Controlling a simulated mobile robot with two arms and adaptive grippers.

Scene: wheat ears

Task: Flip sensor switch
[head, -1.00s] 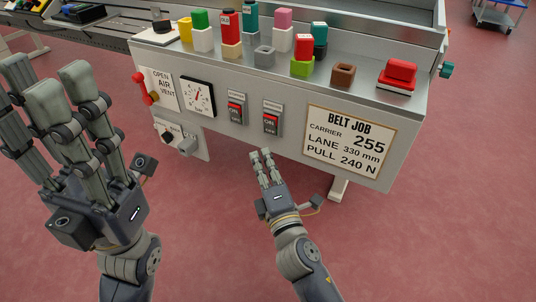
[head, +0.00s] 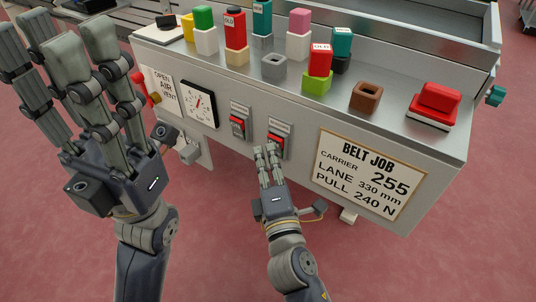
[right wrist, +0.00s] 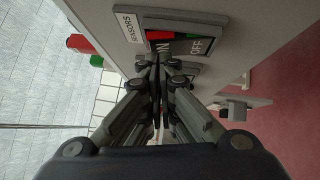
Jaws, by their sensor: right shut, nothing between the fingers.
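The sensor switch (head: 277,139) is the right one of two red rocker switches on the grey panel front. In the right wrist view the switch (right wrist: 203,46) has a "SENSORS" label, red and green parts and the words ON and OFF. My right gripper (head: 265,151) is shut and empty, with its fingertips at the switch's lower left. In the right wrist view its fingertips (right wrist: 155,66) cover part of the ON end; I cannot tell whether they touch it. My left gripper (head: 66,38) is raised at the left with its fingers spread, away from the panel.
A "BELT JOB" sign (head: 368,174) is to the right. Coloured blocks and a red button (head: 437,99) stand on the panel's top. Open red floor lies in front.

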